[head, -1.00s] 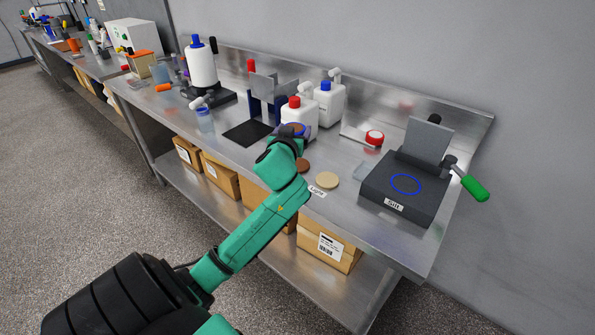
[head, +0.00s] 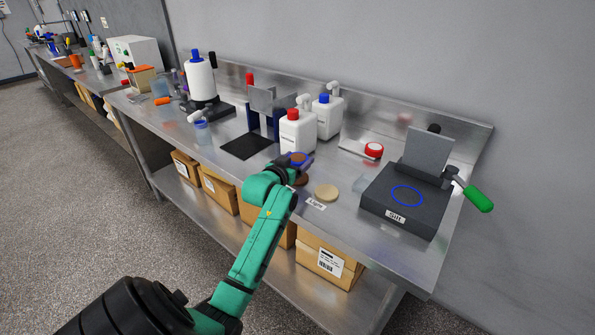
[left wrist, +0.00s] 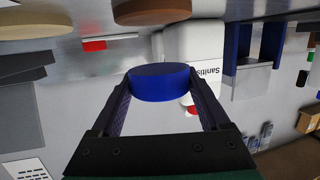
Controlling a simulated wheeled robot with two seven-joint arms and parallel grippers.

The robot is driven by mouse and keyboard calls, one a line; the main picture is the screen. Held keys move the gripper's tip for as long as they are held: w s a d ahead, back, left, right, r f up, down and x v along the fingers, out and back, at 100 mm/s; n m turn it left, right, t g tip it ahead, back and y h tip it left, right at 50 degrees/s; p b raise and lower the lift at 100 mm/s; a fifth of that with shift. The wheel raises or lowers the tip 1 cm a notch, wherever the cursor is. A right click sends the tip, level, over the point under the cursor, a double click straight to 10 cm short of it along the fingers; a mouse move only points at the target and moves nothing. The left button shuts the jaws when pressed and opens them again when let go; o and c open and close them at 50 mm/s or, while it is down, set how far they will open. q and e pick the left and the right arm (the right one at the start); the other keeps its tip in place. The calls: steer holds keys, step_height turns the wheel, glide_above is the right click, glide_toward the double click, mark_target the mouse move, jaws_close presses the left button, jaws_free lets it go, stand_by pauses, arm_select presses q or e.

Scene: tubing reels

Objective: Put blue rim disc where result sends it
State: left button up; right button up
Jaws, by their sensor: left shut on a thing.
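The blue rim disc (left wrist: 160,82) is between the two fingers of my left gripper (left wrist: 161,88) in the left wrist view, both fingers touching its sides. A brown disc (head: 301,180) and a tan disc (head: 327,193) lie close by on the bench. A black device (head: 400,206) with a blue ring on top stands at the right. My right gripper is out of view.
A white bottle with a red cap (head: 297,135) stands just behind the held disc. A black mat (head: 247,146) and a blue stand (head: 265,112) are to the left. A red-capped item (head: 373,150) lies behind. A green handle (head: 478,199) juts out at the right.

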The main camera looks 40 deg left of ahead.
arm_select(q)
step_height(320, 180, down, 4)
steer(key=shift+f, duration=0.2)
steer(key=o, duration=1.3)
steer(key=shift+f, duration=0.1)
steer(key=shift+r, duration=0.2)
steer(key=v, duration=1.1)
steer(key=shift+s+d+b, duration=0.1)
steer(key=shift+s+b, duration=0.1)
steer(key=shift+b, duration=0.2)
steer(key=shift+s+d+r, duration=0.1)
steer(key=shift+s+r, duration=0.05)
steer(key=shift+s, duration=0.2)
